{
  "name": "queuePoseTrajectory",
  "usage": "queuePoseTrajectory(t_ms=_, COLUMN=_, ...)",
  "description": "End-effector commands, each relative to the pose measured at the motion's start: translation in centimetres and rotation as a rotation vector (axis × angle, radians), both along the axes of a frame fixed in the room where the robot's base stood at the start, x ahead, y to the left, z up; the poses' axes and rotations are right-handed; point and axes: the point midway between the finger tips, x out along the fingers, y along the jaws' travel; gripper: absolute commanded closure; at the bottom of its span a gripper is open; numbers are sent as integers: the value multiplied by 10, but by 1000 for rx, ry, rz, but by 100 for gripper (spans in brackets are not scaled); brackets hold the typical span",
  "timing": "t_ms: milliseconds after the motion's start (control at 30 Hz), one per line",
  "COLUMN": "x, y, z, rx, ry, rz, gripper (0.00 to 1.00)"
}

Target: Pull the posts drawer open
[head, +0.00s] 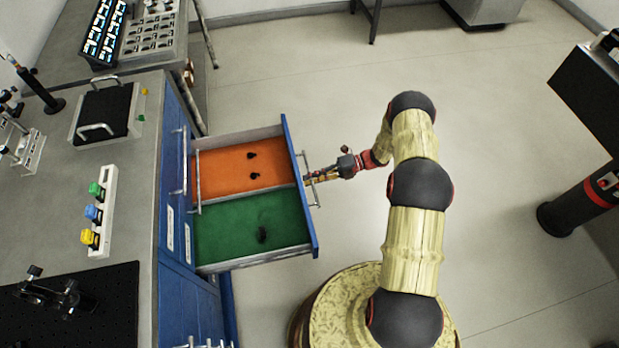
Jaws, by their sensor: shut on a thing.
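The posts drawer (315,228) has a blue front and stands pulled out from the blue cabinet (172,200). Inside it are an orange section (220,172) and a green section (225,228), with a few small black parts (263,234) lying in them. A metal bar handle (311,180) is on the outer face of the drawer front. My gripper (312,180) is at this handle and shut on it, reaching from the right. The fingertips are small in the picture and partly merge with the handle.
The grey bench top (130,185) carries a black case with handles (103,110), a white strip with coloured knobs (99,210) and a black breadboard (100,310). A dark red-banded post (580,205) stands at the right.

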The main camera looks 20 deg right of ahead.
Motion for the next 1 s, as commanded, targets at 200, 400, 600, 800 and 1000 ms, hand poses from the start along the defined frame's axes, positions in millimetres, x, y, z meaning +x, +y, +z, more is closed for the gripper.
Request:
queuePoseTrajectory(t_ms=200, x=0, y=0, z=0, rx=0, ry=0, rz=0, gripper=82)
queuePoseTrajectory(t_ms=400, x=0, y=0, z=0, rx=0, ry=0, rz=0, gripper=76)
queuePoseTrajectory(t_ms=600, x=0, y=0, z=0, rx=0, ry=-1, rz=-1, gripper=76)
queuePoseTrajectory(t_ms=800, x=0, y=-19, z=4, rx=-1, ry=-4, rz=-3, gripper=76)
queuePoseTrajectory(t_ms=1000, x=-3, y=-58, z=11, rx=-2, ry=-3, rz=-4, gripper=76)
